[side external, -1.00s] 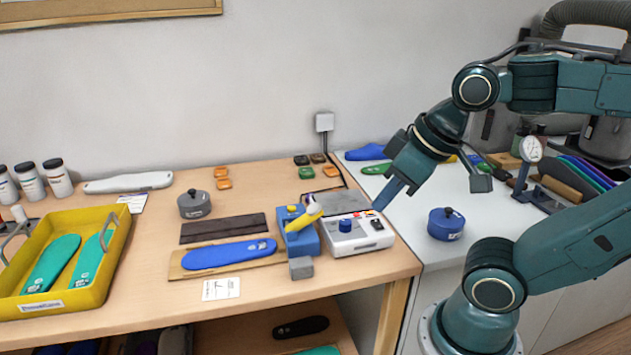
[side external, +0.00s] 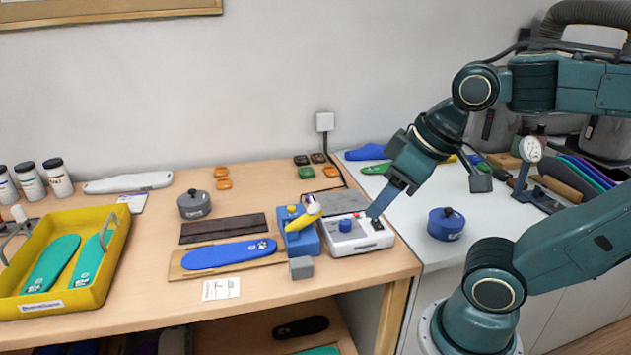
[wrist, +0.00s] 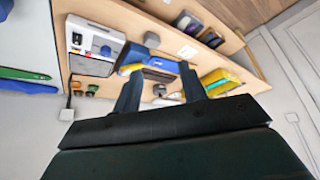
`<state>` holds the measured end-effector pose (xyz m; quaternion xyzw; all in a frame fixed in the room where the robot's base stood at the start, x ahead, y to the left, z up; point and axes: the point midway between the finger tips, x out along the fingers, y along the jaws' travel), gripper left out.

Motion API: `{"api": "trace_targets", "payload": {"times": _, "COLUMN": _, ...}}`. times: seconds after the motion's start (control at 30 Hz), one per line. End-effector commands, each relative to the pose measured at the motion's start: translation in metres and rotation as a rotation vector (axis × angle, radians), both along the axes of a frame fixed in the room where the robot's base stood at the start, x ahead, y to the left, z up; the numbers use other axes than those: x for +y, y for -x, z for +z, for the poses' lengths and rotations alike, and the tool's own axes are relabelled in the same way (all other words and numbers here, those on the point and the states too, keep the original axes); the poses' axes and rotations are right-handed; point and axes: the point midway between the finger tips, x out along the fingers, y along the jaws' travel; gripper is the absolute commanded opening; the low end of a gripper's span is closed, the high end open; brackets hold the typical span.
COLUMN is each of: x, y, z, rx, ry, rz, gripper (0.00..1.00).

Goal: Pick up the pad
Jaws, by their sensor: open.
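I cannot tell which one the task means. My gripper (side external: 373,212) hangs above the right end of the white control box (side external: 362,238), to the right of and in front of the pads. In the wrist view my gripper (wrist: 160,85) shows two dark fingers apart with nothing held between them. Whether the fingertips touch the box is unclear.
A blue press (side external: 301,236) with a yellow lever stands left of the box. A blue insole (side external: 228,253) lies on a board. A yellow tray (side external: 76,300) holds green insoles at left. A blue pot (side external: 446,223) stands on the white counter. A cable runs behind the box.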

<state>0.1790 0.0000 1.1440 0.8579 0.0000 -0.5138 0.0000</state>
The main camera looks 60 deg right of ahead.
Motion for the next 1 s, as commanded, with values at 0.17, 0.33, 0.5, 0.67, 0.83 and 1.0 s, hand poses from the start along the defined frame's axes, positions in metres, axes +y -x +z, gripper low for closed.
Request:
{"api": "trace_targets", "payload": {"times": 0.17, "x": -0.001, "y": -0.005, "z": 0.004, "rx": 0.005, "ry": 0.005, "rz": 0.007, "gripper": 0.42}}
{"api": "trace_targets", "payload": {"times": 0.33, "x": -0.004, "y": -0.022, "z": 0.014, "rx": 0.026, "ry": 0.020, "rz": 0.029, "gripper": 0.42}}
{"api": "trace_targets", "payload": {"times": 0.5, "x": -0.012, "y": -0.051, "z": 0.029, "rx": 0.058, "ry": 0.044, "rz": 0.071, "gripper": 0.42}}
{"api": "trace_targets", "payload": {"times": 0.67, "x": -0.024, "y": -0.084, "z": 0.040, "rx": 0.091, "ry": 0.065, "rz": 0.118, "gripper": 0.42}}
{"api": "trace_targets", "payload": {"times": 0.83, "x": -0.041, "y": -0.120, "z": 0.047, "rx": 0.125, "ry": 0.086, "rz": 0.171, "gripper": 0.42}}
{"api": "trace_targets", "payload": {"times": 1.0, "x": -0.062, "y": -0.155, "z": 0.049, "rx": 0.158, "ry": 0.101, "rz": 0.225, "gripper": 0.42}}
